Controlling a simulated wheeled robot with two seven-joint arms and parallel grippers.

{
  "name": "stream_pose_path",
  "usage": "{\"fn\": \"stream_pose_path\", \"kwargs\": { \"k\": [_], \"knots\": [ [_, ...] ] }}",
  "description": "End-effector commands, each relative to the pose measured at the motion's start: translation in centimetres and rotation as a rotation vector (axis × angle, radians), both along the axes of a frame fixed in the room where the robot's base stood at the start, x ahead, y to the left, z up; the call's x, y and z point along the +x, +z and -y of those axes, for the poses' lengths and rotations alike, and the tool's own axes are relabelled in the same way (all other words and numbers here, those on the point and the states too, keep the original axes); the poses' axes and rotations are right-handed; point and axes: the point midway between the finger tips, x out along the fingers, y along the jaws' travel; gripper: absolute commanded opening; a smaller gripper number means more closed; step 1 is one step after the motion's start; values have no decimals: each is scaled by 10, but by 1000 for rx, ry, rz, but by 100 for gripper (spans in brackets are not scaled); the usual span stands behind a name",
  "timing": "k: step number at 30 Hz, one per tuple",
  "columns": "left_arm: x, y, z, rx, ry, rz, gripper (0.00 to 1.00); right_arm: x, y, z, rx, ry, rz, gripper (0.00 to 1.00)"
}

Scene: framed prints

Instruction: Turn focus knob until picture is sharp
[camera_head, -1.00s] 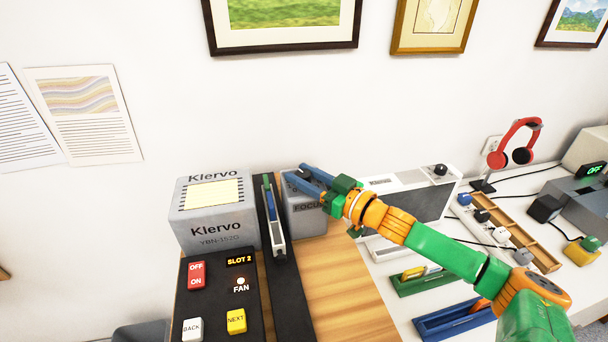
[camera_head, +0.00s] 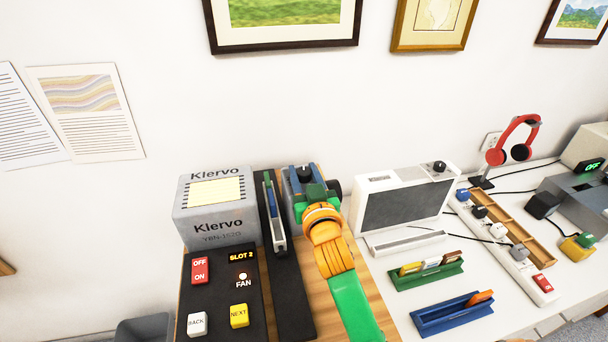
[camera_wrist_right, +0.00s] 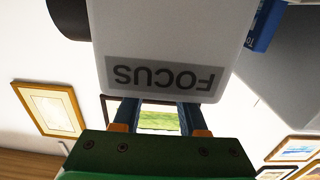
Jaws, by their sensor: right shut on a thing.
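The focus knob (camera_head: 305,173) is a small black knob at the top of the grey projector box, beside the slide tray. My right gripper (camera_head: 304,179) is shut on it, with one blue finger on each side. In the right wrist view the grey box (camera_wrist_right: 165,35) fills the upper middle, with its FOCUS label (camera_wrist_right: 163,76) upside down. There my fingers (camera_wrist_right: 158,116) reach past the box's edge, and the knob is hidden. A black round part (camera_head: 335,188), perhaps the lens, sticks out at the box's right. No projected picture is in view. My left gripper is not in view.
A white screened device (camera_head: 374,183), slide holders (camera_head: 425,277) and a power strip (camera_head: 503,243) lie to the right. Framed prints hang above.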

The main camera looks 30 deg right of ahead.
Motion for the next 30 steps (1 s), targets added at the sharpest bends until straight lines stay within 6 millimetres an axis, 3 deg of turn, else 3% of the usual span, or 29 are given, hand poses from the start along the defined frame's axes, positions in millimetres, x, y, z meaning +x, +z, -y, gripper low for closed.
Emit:
{"fn": "stream_pose_path", "kwargs": {
  "k": [19, 20, 22, 30],
  "knots": [
    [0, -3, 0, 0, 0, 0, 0, 0, 2, 0, -2, -49, 7, 0],
    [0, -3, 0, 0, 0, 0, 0, 0, 2, 0, -2, -49, 7, 50],
    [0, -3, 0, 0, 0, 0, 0, 0, 2, 0, -2, -49, 7, 69],
    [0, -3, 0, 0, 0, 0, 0, 0, 1, 0, -1, -48, 4, 72]
  ]
}}
